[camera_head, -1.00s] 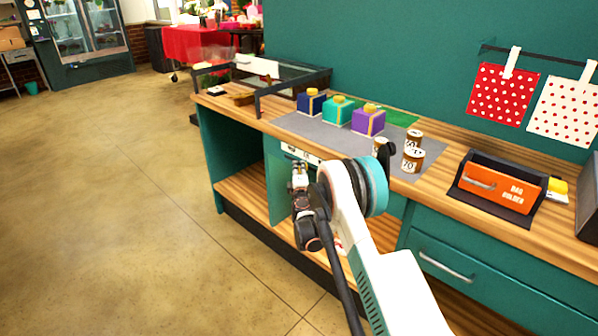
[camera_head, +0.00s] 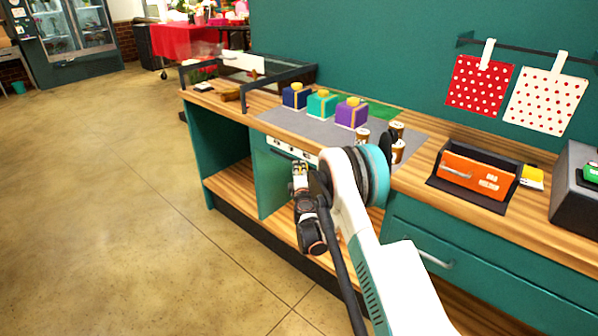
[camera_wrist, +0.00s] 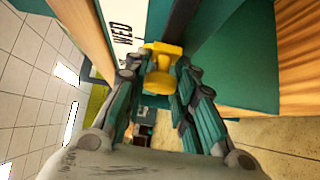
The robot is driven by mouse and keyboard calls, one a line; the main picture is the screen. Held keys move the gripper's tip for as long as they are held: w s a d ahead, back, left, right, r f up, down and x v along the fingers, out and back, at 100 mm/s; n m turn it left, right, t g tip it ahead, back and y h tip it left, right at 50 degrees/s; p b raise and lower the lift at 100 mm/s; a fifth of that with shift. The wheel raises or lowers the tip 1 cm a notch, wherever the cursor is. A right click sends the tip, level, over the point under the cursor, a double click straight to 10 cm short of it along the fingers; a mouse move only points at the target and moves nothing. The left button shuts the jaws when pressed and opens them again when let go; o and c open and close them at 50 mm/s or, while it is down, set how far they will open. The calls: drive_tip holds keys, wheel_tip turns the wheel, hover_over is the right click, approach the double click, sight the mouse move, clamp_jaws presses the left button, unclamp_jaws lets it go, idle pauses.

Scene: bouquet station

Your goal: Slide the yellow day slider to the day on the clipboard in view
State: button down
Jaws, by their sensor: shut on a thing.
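The yellow day slider (camera_wrist: 162,68) is a knob with a wider plate behind it, in the middle of the wrist view. My gripper (camera_wrist: 160,82) has its two fingers on either side of the knob, shut on it.
Open shelves lie below the counter. The floor at left is clear.

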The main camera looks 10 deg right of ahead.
drive_tip(key=c, duration=1.3)
unclamp_jaws()
drive_tip(key=shift+s, duration=0.1)
drive_tip(key=s, duration=0.2)
drive_tip(key=s+a, duration=0.1)
drive_tip(key=s, duration=0.4)
drive_tip(key=shift+s+a, duration=0.1)
drive_tip(key=shift+a, duration=0.05)
